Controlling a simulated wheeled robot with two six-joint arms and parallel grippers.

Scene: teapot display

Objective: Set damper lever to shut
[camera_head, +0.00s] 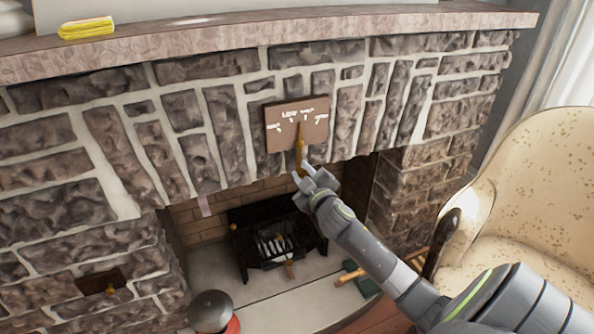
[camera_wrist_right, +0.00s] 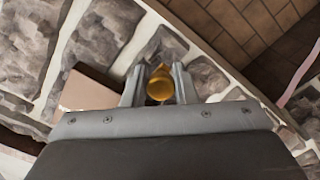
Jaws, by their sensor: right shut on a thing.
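The damper lever (camera_head: 300,148) is a brass-coloured handle on a brown plate (camera_head: 284,134) with white markings, set in the stone fireplace front above the opening. The lever hangs near the plate's right part, with its end below the plate's lower edge. My right gripper (camera_head: 305,172) is at the lever's lower end and shut on it. In the right wrist view the lever's rounded end (camera_wrist_right: 160,84) sits between the two fingers, and the plate (camera_wrist_right: 88,90) shows to the left. My left gripper is not in view.
A mantel shelf (camera_head: 250,36) with a yellow object (camera_head: 86,28) runs above. The firebox holds a black grate (camera_head: 278,240). A cream armchair (camera_head: 530,190) stands at the right. A dark round-topped object (camera_head: 210,310) stands at the lower left. Stone lies close around the lever.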

